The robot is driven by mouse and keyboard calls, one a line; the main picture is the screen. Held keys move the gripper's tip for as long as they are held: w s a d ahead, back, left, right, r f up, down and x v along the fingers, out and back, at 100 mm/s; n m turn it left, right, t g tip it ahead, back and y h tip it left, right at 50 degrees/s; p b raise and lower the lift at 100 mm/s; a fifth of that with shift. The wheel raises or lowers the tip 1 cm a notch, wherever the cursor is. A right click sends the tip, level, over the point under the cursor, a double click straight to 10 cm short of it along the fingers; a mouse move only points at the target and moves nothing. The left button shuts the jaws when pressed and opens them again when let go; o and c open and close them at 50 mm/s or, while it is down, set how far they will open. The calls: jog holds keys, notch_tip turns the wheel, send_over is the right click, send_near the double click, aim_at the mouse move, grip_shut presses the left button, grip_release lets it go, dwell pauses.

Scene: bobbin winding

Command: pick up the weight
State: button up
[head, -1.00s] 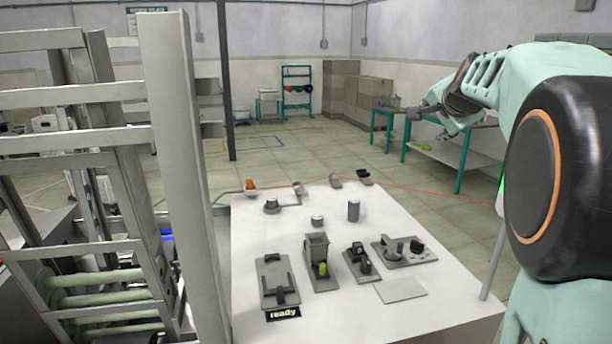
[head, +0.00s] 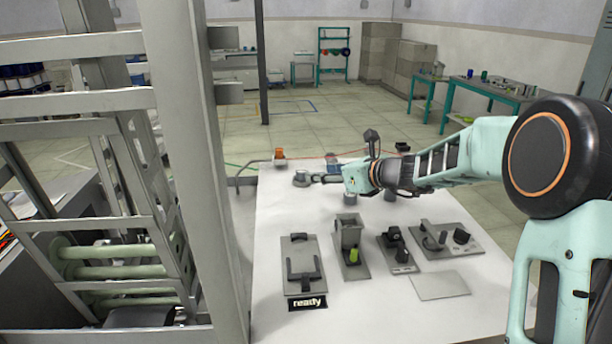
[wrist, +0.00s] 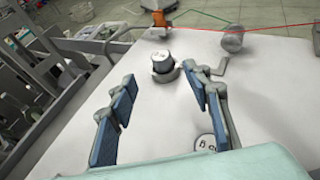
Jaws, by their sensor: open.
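My gripper (wrist: 160,83) is open and empty. Its two blue-padded fingers are spread in the wrist view, and the arm reaches left across the back of the table in the head view. A grey cylinder with a pale marked top (wrist: 163,60), which looks like a weight, stands upright just beyond the fingertips in a small holder. It also shows in the head view (head: 301,178). A second short cylinder with a marked pale top (wrist: 206,142) stands nearer, by the right finger. I cannot tell which one is the weight meant.
Several fixtures stand on the white table (head: 375,300): a plate with a fork-shaped part (head: 302,270), a box-like stand (head: 348,232), and small black-topped mounts (head: 397,245). A "ready" sign (head: 307,303) lies in front. An orange item (head: 279,154) stands at the back edge. A metal frame (head: 190,150) rises at left.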

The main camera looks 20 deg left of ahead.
aim_at(304, 172)
jog(key=shift+p+x, duration=0.7)
jog(key=shift+x, duration=3.65)
jog(key=shift+w+d, duration=0.1)
jog(key=shift+c, duration=0.5)
jog(key=c, duration=1)
grip_shut()
jog(key=shift+r, duration=0.15)
